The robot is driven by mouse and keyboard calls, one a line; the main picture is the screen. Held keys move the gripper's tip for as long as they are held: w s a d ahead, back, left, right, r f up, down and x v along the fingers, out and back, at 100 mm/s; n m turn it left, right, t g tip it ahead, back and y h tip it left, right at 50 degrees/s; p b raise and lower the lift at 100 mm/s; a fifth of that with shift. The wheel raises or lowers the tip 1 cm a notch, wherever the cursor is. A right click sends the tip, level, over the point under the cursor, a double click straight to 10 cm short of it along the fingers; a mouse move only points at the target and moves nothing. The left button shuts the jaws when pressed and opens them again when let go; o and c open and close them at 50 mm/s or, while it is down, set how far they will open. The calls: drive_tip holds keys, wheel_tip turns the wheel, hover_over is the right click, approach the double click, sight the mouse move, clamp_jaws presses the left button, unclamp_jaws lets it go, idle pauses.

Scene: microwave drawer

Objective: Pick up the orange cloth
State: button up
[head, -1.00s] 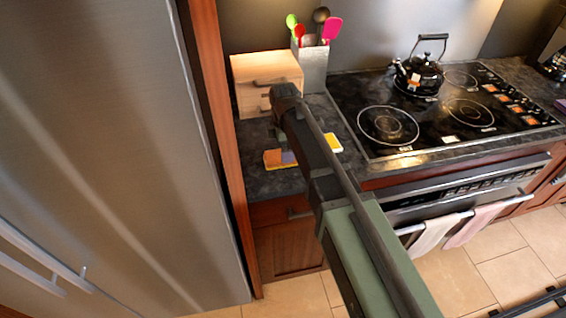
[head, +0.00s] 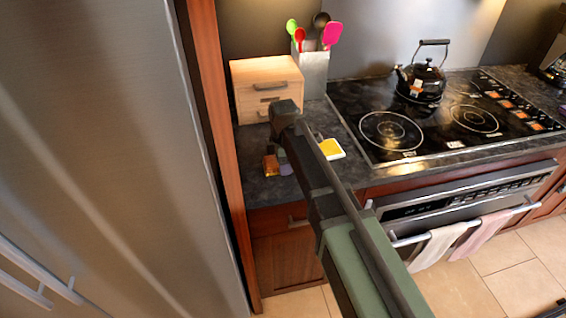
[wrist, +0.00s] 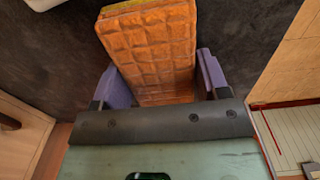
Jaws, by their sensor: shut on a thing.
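The orange cloth (wrist: 150,50) is a thick, quilted-looking slab with a yellow edge at its far end in the wrist view. My gripper (wrist: 162,76) has its two purple fingers on either side of the cloth and is shut on it. In the head view the cloth (head: 271,165) shows as a small orange patch above the dark counter near its front left. My gripper (head: 281,163) is beside it there, partly hidden by my arm. Whether the cloth still touches the counter is hard to tell.
A wooden drawer box (head: 267,90) stands behind, with a utensil holder (head: 313,75) beside it. A yellow-and-white item (head: 331,149) lies to the right. The stove (head: 440,120) with a black kettle (head: 421,78) is further right. A tall fridge (head: 110,150) bounds the left.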

drive_tip(key=shift+r, duration=0.1)
wheel_tip(320, 180, up, 20)
drive_tip(key=p, duration=2)
drive_tip(key=o, duration=0.4)
drive_tip(key=shift+c, duration=1.2)
